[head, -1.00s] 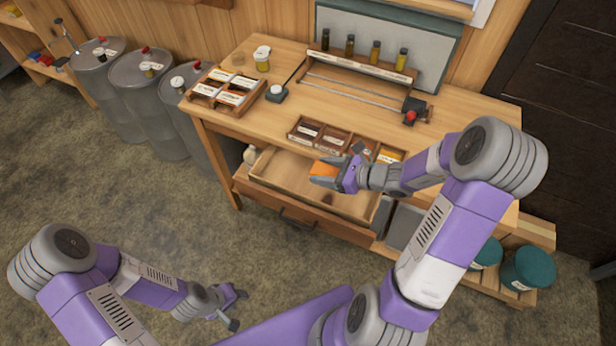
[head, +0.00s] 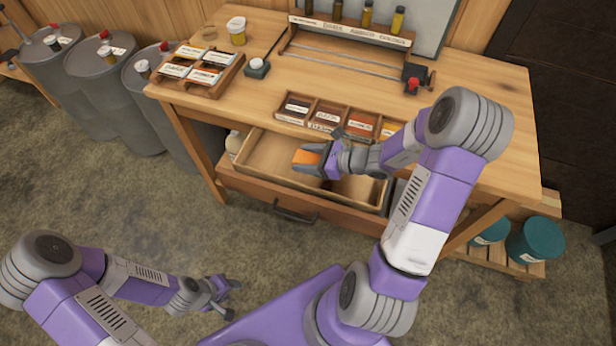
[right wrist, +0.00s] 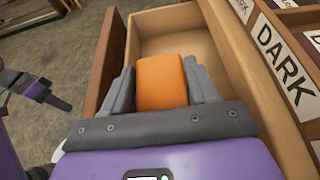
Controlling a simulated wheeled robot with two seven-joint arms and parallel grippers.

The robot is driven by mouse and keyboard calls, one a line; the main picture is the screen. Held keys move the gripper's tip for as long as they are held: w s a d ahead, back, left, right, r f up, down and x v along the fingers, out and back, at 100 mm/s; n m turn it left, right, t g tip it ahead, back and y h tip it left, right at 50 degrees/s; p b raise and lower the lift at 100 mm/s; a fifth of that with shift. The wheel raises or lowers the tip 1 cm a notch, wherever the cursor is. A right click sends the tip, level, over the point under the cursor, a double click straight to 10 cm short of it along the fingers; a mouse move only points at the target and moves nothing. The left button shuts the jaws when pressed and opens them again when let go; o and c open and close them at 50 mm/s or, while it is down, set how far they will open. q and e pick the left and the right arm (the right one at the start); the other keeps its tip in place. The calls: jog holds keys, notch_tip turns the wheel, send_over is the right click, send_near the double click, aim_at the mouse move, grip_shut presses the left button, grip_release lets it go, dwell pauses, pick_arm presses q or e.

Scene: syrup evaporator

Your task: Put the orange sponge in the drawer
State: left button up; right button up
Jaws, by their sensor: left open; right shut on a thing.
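The orange sponge (head: 307,157) is between the fingers of my right gripper (head: 318,158), which is shut on it. In the head view it appears over the open drawer (head: 262,152). The right wrist view shows the sponge (right wrist: 162,82) gripped on both sides by the right gripper (right wrist: 163,88), with the drawer's bare floor (right wrist: 185,42) beyond it. I cannot tell exactly how high above the drawer floor it is. My left gripper (head: 232,297) is open and empty, low over the floor at the lower left.
A row of labelled compartments (head: 328,117) stands on the table's front edge just above the drawer. A tray of labelled boxes (head: 196,72) is on the left of the table (head: 262,98). Grey barrels (head: 105,85) stand left. Teal buckets (head: 535,240) are at right.

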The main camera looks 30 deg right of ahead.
aim_at(307, 179)
notch_tip(307, 179, down, 7)
jog(key=shift+r+b, duration=0.1)
jog(key=shift+b, duration=0.85)
jog(key=shift+f, duration=0.25)
jog(key=o, duration=0.8)
jog(key=shift+r, duration=0.15)
jog(key=shift+s+d+r, duration=0.1)
jog(key=shift+d+r, duration=0.1)
jog(key=p+v, duration=0.3)
jog(key=v, duration=0.8)
jog(key=shift+s+d, duration=0.15)
jog(key=shift+s, duration=0.1)
